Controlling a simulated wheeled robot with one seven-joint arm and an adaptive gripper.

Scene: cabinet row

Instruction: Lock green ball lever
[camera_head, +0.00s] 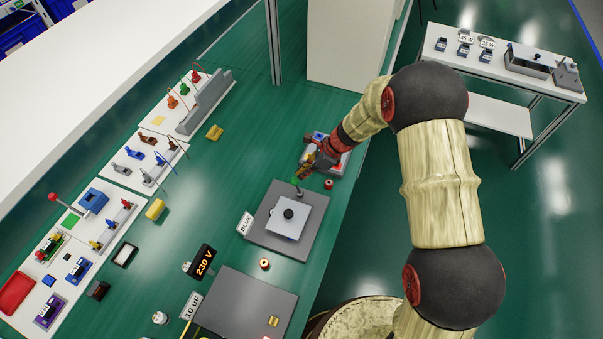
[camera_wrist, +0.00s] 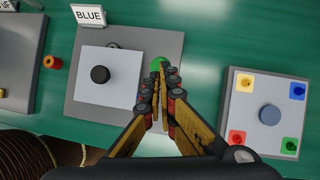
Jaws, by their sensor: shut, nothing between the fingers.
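The green ball (camera_wrist: 158,63) of the lever shows just beyond my fingertips in the wrist view, partly covered by them. It is a small green spot in the head view (camera_head: 295,181), at the far edge of a grey base plate (camera_head: 262,231). A light square plate with a black knob (camera_wrist: 100,74) lies on that base. My gripper (camera_wrist: 163,76) is shut with nothing between the fingers, its tips at or very close to the ball; I cannot tell whether they touch. The lever's shaft is mostly hidden, so its angle is unclear.
A "BLUE" sign (camera_wrist: 89,14) stands at the base's corner. A box with coloured corner squares and a round knob (camera_wrist: 268,112) sits to the right in the wrist view. A red spool (camera_wrist: 53,62) lies left of the base. Green tabletop (camera_head: 195,225) is clear nearby.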

